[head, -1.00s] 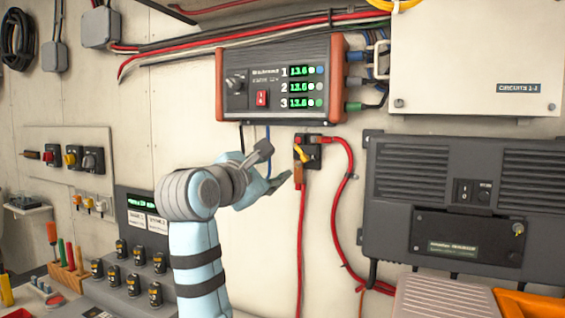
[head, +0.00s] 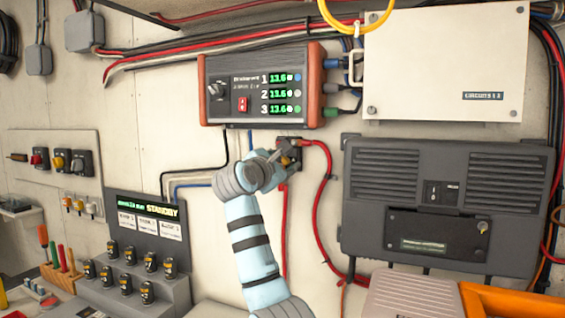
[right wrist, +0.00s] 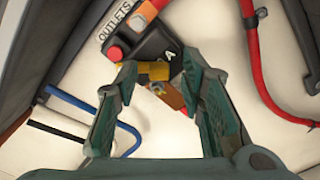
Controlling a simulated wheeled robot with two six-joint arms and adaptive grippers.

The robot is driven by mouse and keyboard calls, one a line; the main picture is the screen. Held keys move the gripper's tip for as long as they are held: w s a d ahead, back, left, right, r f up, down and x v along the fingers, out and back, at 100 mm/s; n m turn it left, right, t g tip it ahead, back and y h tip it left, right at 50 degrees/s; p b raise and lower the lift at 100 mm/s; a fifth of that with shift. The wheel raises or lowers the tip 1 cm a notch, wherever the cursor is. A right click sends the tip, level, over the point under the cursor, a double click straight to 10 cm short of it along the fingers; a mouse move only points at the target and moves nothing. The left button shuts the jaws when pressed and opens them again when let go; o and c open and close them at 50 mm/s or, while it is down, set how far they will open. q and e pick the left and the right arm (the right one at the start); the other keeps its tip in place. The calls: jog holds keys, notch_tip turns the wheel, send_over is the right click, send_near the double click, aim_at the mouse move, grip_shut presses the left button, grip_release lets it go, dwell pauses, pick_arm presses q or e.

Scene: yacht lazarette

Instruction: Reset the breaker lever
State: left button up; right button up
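The breaker (right wrist: 158,40) is a small black block on the wall with a red button, an "OUTLETS" label and a yellow lever (right wrist: 153,70). In the head view the breaker (head: 295,144) sits below the red-ended display box, partly hidden by my right gripper (head: 283,155). In the right wrist view my right gripper (right wrist: 158,68) is open, its fingertips on either side of the yellow lever. The left fingertip is very close to the lever; I cannot tell if it touches. A gap shows on the right side. My left gripper is not in view.
Red cables (head: 329,195) run from the breaker. The display box (head: 262,85) is above it, a dark grey unit (head: 440,205) to the right.

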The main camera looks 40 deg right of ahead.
jog(key=shift+w+f, duration=0.1)
jog(key=shift+w, duration=0.1)
grip_shut()
jog(key=n, duration=0.1)
jog(key=r+n+p, duration=0.1)
jog(key=n, duration=0.2)
jog(key=shift+s+d+r, duration=0.2)
jog(key=shift+s+r, duration=0.05)
jog(key=shift+s, duration=0.15)
jog(key=shift+s+d+r+n+p, duration=0.1)
jog(key=shift+r+n+p, duration=0.25)
jog(key=shift+n, duration=0.5)
jog(key=shift+a+r+n+p, duration=0.15)
jog(key=shift+n+p, duration=0.35)
jog(key=shift+n, duration=0.3)
jog(key=shift+s+d+r+n+p, duration=0.15)
jog(key=shift+r+n+p, duration=0.2)
jog(key=shift+n, duration=0.5)
jog(key=shift+w, duration=0.1)
jog(key=shift+o, duration=0.6)
grip_release()
jog(key=shift+f, duration=0.1)
